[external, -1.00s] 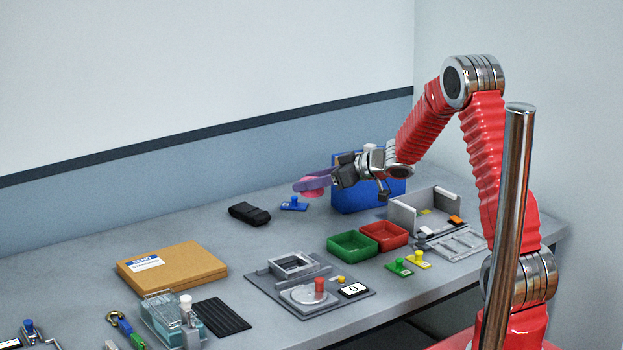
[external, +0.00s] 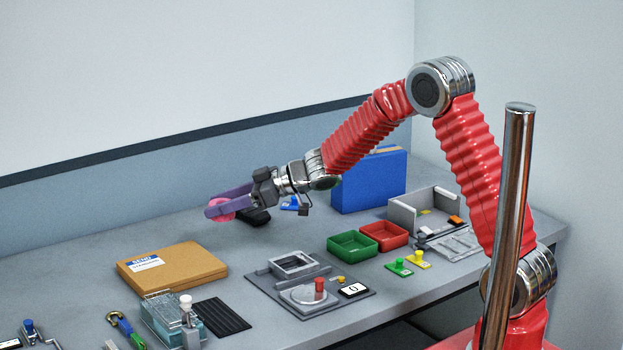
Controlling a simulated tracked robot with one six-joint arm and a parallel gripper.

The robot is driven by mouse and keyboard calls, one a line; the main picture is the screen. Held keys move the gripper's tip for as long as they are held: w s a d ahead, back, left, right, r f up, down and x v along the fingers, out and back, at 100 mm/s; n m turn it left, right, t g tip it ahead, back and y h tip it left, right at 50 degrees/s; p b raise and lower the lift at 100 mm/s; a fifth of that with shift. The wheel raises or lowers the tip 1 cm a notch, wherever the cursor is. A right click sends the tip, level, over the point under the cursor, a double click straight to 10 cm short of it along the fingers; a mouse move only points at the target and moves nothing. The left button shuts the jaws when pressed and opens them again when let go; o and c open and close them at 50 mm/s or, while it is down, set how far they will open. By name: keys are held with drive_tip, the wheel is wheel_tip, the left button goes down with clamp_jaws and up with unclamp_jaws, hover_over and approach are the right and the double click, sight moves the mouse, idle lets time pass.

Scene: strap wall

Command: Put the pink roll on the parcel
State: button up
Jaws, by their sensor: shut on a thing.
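The pink roll (external: 219,208) is held between the purple fingers of my gripper (external: 222,207). My gripper is shut on it, and the fingers hide part of it. The roll appears to be in the air above the back of the table, up and to the right of the parcel in the picture. The parcel (external: 185,272) is a flat brown box with a blue and white label, lying on the table at the left. Its top is bare apart from the label, and the roll is apart from it.
A black folded item (external: 256,217) lies behind my gripper, partly hidden. A blue box (external: 370,182) stands at the back. Green (external: 352,245) and red (external: 384,236) trays and a grey fixture (external: 308,285) are to the right. A black ribbed mat (external: 221,317) lies in front of the parcel.

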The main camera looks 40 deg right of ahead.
drive_tip(key=s+a+r, duration=0.1)
drive_tip(key=a, duration=0.7)
drive_tip(key=shift+s+a+g, duration=0.2)
drive_tip(key=shift+s+g, duration=0.1)
drive_tip(key=shift+s, duration=0.1)
drive_tip(key=shift+r, duration=0.1)
hover_over(197, 263)
drive_tip(key=shift+f, duration=3.15)
drive_tip(key=shift+f, duration=1.85)
drive_tip(key=shift+f, duration=0.1)
